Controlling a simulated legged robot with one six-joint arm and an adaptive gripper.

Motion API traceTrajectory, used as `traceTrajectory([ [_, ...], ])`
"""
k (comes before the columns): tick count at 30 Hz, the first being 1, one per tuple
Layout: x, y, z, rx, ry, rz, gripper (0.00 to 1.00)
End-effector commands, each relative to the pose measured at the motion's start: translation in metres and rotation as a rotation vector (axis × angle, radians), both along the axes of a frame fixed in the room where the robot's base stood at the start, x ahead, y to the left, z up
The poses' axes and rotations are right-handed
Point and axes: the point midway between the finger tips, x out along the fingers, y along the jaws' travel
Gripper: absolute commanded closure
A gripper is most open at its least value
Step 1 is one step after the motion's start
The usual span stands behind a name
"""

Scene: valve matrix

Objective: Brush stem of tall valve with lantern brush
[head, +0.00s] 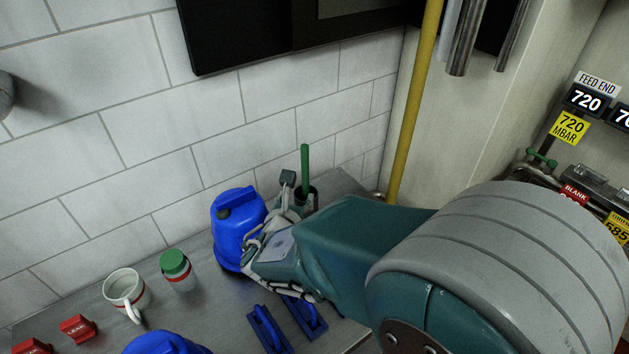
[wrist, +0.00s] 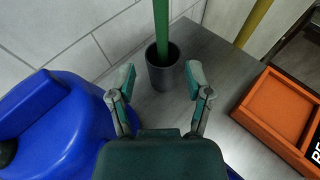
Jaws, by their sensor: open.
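A green stick-like handle (head: 305,168), probably the lantern brush, stands upright in a dark cup at the back of the grey bench. In the wrist view, the green handle (wrist: 161,35) rises from the dark grey cup (wrist: 162,72); its lower end is hidden inside. My gripper (wrist: 160,85) is open and empty, its two fingertips apart on either side of the cup's near side in the picture. In the head view my gripper (head: 296,190) is beside the cup, partly covering it. A green-handled valve (head: 541,158) shows at the right; I cannot tell whether it is the tall valve.
A blue container (head: 236,222) stands close left of my gripper. A white mug (head: 125,290), a green-lidded jar (head: 177,268), red blocks (head: 78,328) and blue-handled tools (head: 268,328) are on the bench. A yellow pipe (head: 410,110) rises behind. An orange tray (wrist: 276,108) lies right.

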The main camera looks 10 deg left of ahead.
Motion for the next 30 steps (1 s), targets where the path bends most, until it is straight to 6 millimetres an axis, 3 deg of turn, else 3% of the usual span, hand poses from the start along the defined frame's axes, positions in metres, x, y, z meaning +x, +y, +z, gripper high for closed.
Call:
traceTrajectory([
  [4,0.026,0.000,-0.009,0.001,0.002,-0.008,0.35],
  [13,0.054,-0.001,-0.015,0.005,0.001,-0.008,0.35],
  [19,0.085,0.003,-0.023,0.003,0.002,-0.008,0.35],
  [29,0.094,0.003,-0.025,0.005,0.001,-0.006,0.35],
  [30,0.094,0.003,-0.025,0.005,0.001,-0.006,0.44],
])
